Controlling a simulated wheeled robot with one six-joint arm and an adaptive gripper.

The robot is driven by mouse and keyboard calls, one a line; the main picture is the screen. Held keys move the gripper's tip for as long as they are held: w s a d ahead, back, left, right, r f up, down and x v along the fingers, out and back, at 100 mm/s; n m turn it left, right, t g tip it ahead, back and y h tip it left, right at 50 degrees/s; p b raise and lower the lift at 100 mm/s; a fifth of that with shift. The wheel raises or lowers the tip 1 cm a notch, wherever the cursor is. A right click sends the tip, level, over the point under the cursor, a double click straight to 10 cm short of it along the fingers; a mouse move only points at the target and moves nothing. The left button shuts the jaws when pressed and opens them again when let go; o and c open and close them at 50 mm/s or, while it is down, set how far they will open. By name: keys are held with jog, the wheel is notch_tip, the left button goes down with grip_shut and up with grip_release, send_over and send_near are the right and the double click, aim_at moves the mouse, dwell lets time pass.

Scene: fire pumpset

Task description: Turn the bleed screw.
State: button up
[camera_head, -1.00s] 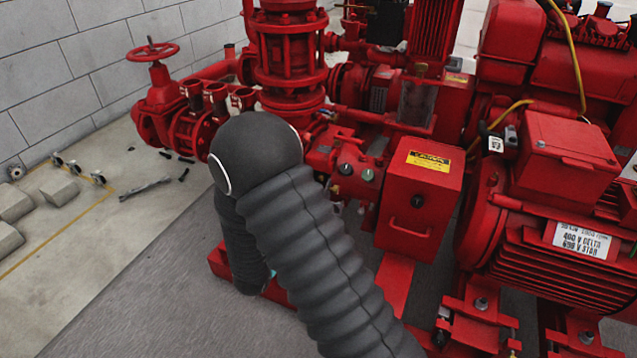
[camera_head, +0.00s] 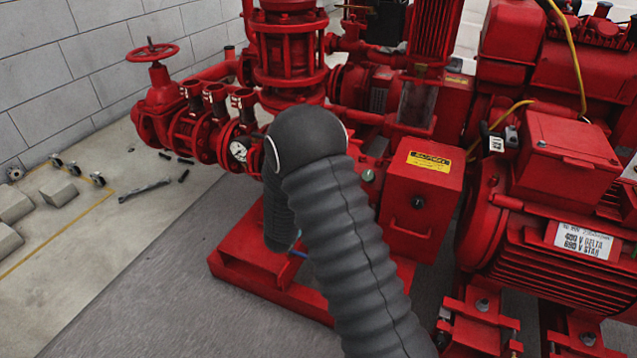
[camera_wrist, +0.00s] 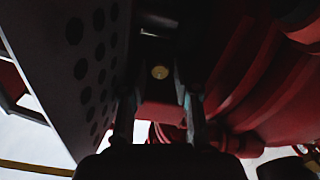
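In the wrist view, a small round brass-coloured piece (camera_wrist: 160,72), which looks like the bleed screw, sits in shadow beyond my fingertips, near the centre. My gripper (camera_wrist: 157,98) has its two fingers apart, one on each side of the line toward this piece. Nothing shows between the fingers. I cannot tell how far the tips are from it, and no slot or marking on it is clear. In the head view, my dark ribbed arm hides the gripper and the spot it faces.
In the wrist view, a dark perforated panel (camera_wrist: 95,60) stands close on the left and ribbed red parts (camera_wrist: 245,75) close on the right. In the head view, a red box with a yellow label (camera_head: 420,205) is right of my arm. A pressure gauge (camera_head: 239,151) is left of it.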

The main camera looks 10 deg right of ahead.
grip_shut()
jog(key=n+p, duration=1)
jog(key=n, duration=0.9)
jog(key=shift+a+n, duration=0.1)
jog(key=shift+n, duration=0.5)
dwell(0.4)
